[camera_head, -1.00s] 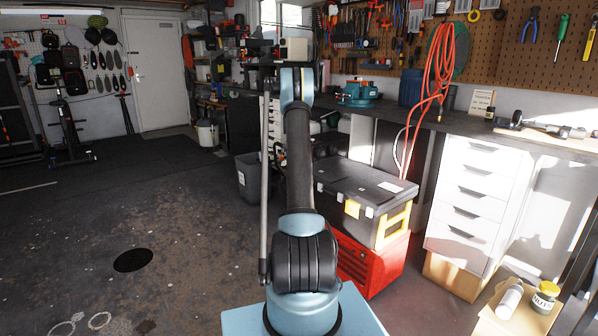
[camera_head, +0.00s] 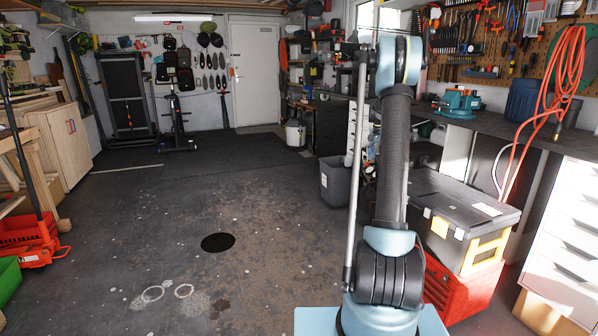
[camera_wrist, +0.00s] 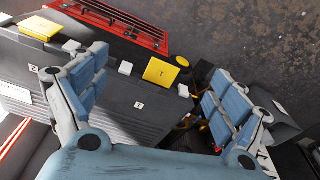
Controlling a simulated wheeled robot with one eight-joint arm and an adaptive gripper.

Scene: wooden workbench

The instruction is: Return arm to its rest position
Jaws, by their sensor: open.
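My gripper (camera_wrist: 158,72) shows in the wrist view with its two blue padded fingers spread wide apart. Nothing is held between them. Beyond the fingers lies the black toolbox (camera_wrist: 125,103) with yellow latches, seen at a slant. In the head view my arm rises nearly upright at the right of centre, in front of the workbench side. The gripper itself cannot be made out clearly there.
The black toolbox (camera_head: 462,202) sits on a red case (camera_head: 458,287) beside my arm. A workbench (camera_head: 500,130) with a blue vise (camera_head: 457,103) runs along the right. A grey bin (camera_head: 337,180) stands behind the arm. The floor at centre left is clear.

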